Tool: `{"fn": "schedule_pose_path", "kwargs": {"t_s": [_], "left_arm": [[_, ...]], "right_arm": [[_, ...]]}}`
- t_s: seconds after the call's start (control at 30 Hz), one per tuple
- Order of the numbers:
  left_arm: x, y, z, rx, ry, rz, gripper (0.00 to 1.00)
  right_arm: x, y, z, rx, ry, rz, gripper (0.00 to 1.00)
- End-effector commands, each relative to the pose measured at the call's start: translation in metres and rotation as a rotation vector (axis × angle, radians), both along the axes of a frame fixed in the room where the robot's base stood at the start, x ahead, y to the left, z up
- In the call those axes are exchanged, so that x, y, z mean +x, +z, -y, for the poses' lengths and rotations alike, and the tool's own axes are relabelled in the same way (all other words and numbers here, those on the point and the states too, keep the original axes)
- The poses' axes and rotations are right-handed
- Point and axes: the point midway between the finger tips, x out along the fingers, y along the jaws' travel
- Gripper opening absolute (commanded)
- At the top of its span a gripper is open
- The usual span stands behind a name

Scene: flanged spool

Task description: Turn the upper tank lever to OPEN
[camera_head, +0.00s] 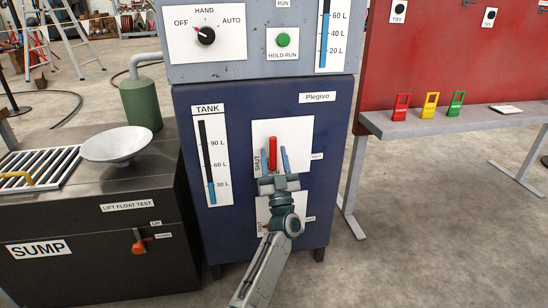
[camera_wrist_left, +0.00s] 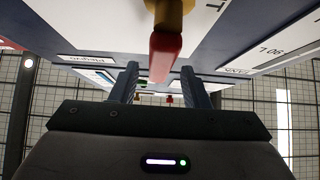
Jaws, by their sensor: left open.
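The upper tank lever (camera_head: 273,152) is a red handle on a white plate (camera_head: 300,130) on the blue cabinet's front. It points up in the head view, beside the word SHUT. My left gripper (camera_head: 275,159) is open in front of the plate, one finger on each side of the lever. In the left wrist view the red lever (camera_wrist_left: 163,58) hangs from a brass-coloured pivot (camera_wrist_left: 174,15), and its end reaches between the fingers of my left gripper (camera_wrist_left: 160,75). I cannot tell whether they touch it. My wrist partly covers a lower white plate (camera_head: 263,208). My right gripper is out of view.
A TANK gauge (camera_head: 208,160) is left of the plate. A control panel (camera_head: 260,55) sits above. The black sump unit (camera_head: 90,225) stands left, and a grey bench (camera_head: 450,118) with coloured tags stands right. The floor in front right is clear.

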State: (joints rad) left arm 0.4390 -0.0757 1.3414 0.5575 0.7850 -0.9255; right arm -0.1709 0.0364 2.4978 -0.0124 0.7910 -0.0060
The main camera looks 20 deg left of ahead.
Motion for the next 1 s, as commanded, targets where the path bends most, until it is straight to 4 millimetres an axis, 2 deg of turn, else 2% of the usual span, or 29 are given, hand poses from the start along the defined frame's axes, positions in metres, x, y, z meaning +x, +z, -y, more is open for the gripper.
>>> {"fn": "schedule_pose_path", "kwargs": {"t_s": [0.5, 0.7, 1.0], "left_arm": [[-0.052, -0.064, 0.037, -0.003, -0.001, -0.004, 0.42], [-0.061, -0.075, 0.043, -0.001, -0.001, -0.002, 0.42], [-0.061, -0.075, 0.043, -0.001, -0.001, 0.000, 0.42]], "right_arm": [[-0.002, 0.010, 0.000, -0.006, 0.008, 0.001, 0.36], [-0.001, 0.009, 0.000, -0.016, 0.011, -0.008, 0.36], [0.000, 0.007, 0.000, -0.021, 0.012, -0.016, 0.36]]}}
